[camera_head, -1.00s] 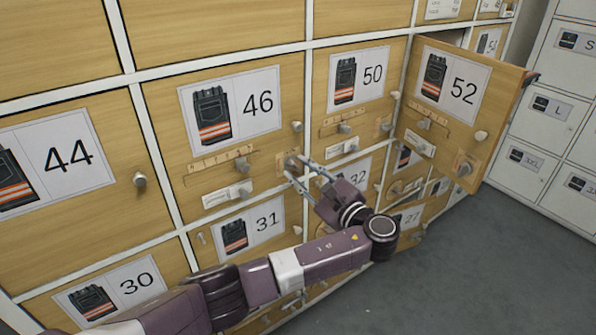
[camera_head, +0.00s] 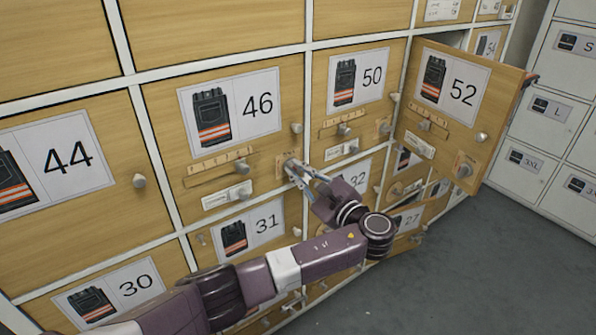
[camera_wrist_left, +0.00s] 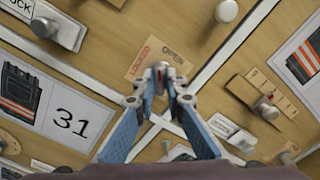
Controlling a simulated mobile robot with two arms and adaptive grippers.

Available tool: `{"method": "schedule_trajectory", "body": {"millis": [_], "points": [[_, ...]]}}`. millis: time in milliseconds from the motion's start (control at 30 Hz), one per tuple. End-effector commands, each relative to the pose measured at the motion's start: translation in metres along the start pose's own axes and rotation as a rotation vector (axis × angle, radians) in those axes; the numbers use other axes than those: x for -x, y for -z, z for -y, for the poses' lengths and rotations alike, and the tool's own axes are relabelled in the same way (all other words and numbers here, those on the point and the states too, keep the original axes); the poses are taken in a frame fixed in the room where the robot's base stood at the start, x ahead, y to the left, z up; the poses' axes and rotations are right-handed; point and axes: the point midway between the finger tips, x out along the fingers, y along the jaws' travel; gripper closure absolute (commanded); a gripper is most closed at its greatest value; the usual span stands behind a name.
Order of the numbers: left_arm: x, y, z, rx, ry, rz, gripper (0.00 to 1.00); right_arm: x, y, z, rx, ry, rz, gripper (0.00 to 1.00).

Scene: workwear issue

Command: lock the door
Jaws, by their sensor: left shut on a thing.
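The door 46 (camera_head: 282,140) is a wooden locker door, shut flush in the cabinet. At its lower right corner sits a small plate (camera_head: 281,160) with a grey lock knob. In the left wrist view the plate (camera_wrist_left: 143,66) reads OPEN and CLOSED, and the knob (camera_wrist_left: 159,69) has a red mark. My left gripper (camera_head: 292,168) is shut on this knob, with its fingertips on either side of it; the fingertips (camera_wrist_left: 160,88) also show in the left wrist view. The knob's exact turn is hard to read. My right gripper is not in view.
Door 52 (camera_head: 448,135) stands swung open at the right, beyond shut door 50 (camera_head: 366,120). Grey floor (camera_head: 480,270) is free at the lower right.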

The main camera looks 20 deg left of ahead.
Motion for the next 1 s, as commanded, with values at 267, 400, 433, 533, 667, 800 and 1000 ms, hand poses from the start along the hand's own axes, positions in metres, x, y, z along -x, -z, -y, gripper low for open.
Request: {"method": "schedule_trajectory", "body": {"millis": [267, 400, 433, 533, 667, 800, 1000], "points": [[0.001, 0.001, -0.001, 0.123, -0.003, -0.001, 1.00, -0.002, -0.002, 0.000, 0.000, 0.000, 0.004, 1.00], [0.001, 0.002, -0.002, 0.236, -0.003, -0.002, 1.00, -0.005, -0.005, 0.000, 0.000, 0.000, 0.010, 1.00], [0.001, 0.002, -0.002, 0.264, -0.003, -0.001, 1.00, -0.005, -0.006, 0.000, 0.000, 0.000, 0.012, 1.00], [0.001, 0.002, -0.002, 0.358, -0.003, -0.002, 1.00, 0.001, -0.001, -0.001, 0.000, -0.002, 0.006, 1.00], [0.001, 0.003, -0.003, 0.481, -0.004, -0.002, 1.00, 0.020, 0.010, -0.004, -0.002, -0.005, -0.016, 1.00], [0.001, 0.003, -0.003, 0.605, -0.004, -0.001, 1.00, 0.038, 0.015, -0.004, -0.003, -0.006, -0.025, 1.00], [0.000, 0.003, -0.003, 0.753, -0.003, -0.001, 1.00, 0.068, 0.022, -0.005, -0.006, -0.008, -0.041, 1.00]]}}
